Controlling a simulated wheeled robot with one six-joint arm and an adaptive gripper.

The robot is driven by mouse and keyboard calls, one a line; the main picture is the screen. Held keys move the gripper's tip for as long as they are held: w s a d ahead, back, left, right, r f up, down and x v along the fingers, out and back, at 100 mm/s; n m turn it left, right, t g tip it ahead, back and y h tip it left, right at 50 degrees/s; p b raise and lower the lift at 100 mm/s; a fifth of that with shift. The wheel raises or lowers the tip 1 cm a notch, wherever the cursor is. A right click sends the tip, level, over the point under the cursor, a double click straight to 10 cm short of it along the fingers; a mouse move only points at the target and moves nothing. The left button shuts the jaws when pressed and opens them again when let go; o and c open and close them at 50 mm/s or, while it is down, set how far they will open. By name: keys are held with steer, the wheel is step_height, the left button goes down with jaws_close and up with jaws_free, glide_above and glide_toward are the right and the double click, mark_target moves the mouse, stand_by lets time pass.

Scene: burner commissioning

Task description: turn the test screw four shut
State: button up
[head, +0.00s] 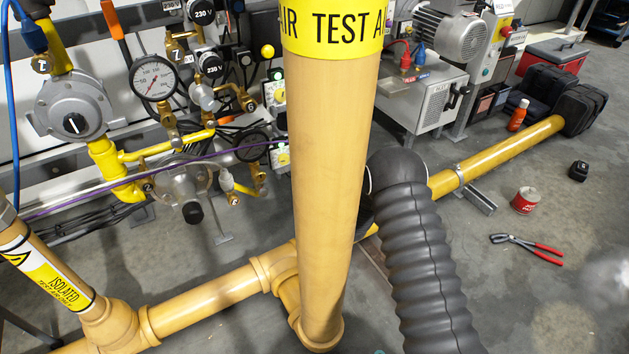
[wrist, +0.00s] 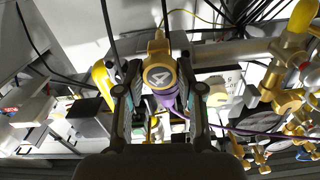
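Test screw four (wrist: 160,75), a brass round head marked with a 4, shows in the middle of the wrist view. A brass stem stands behind it, and a purple part is just below it. My gripper (wrist: 160,94) has its two dark fingers apart, one on each side of the screw. Narrow gaps seem to show between the fingers and the screw head, so it looks open around it. In the head view neither my gripper nor test screw four can be made out; the thick upright yellow pipe (head: 325,170) blocks part of the valve rig.
The head view shows a pressure gauge (head: 153,78), a grey regulator (head: 75,112) and a thin purple hose (head: 150,178). Pliers (head: 527,246) and a red can (head: 525,200) lie on the open floor at right. Brass fittings (wrist: 290,75) crowd the wrist view's right side.

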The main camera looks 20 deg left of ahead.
steer(key=c, duration=0.4)
steer(key=shift+c, duration=0.2)
steer(key=shift+m, duration=0.4)
steer(key=m, duration=2.4)
steer(key=shift+f+m, duration=0.3)
